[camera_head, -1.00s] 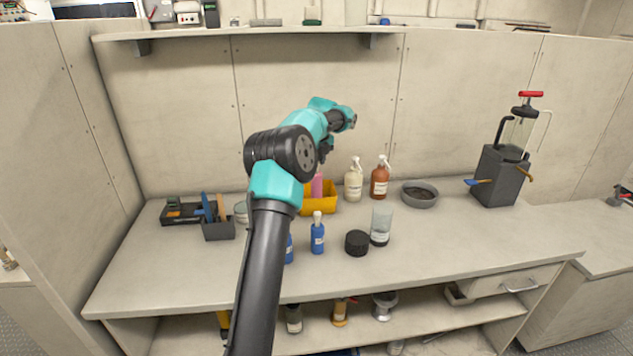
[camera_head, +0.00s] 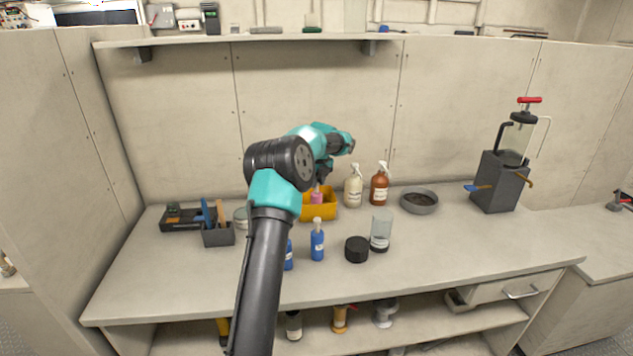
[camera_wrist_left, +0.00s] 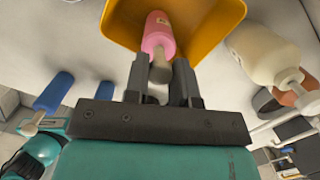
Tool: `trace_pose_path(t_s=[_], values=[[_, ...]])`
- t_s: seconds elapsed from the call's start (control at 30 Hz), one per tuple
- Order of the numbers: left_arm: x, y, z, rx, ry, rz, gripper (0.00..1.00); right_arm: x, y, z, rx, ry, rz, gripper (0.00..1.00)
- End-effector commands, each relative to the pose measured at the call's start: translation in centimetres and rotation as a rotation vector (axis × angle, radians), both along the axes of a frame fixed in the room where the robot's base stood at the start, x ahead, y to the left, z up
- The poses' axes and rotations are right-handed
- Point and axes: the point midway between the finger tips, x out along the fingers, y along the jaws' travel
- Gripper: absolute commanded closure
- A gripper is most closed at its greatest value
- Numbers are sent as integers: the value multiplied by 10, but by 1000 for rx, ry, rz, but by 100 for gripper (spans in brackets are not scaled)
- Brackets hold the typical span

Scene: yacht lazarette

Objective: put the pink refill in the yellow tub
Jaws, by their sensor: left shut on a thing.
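The pink refill (camera_head: 316,198) is a small pink bottle with a pale cap, held in my left gripper (camera_head: 322,180) and lowered into the yellow tub (camera_head: 324,213). In the left wrist view the pink refill (camera_wrist_left: 158,34) hangs cap toward me, over the inside of the yellow tub (camera_wrist_left: 205,40). My left gripper (camera_wrist_left: 165,72) is shut on its cap end. Whether the bottle's base touches the tub floor cannot be told. My right gripper does not show.
A cream spray bottle (camera_head: 353,187) and a brown one (camera_head: 379,186) stand right of the tub. A grey bowl (camera_head: 419,200) is further right.

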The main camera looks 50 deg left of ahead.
Motion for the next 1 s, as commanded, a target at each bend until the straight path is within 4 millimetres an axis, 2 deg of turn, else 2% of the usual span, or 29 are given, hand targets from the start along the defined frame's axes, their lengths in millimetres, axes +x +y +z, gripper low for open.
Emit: trace_pose_path(t_s=[0.27, 0.3, 0.53, 0.83, 1.0], values=[[0, 0, -3, 0, 0, 0, 100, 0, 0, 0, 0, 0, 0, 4], [0, 0, -3, 0, 0, 0, 73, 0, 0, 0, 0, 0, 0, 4], [0, 0, -3, 0, 0, 0, 51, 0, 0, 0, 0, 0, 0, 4], [0, 0, -1, 0, 0, 1, 50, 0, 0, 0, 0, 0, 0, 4], [0, -1, 10, 2, -2, 0, 50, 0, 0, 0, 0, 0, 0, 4]])
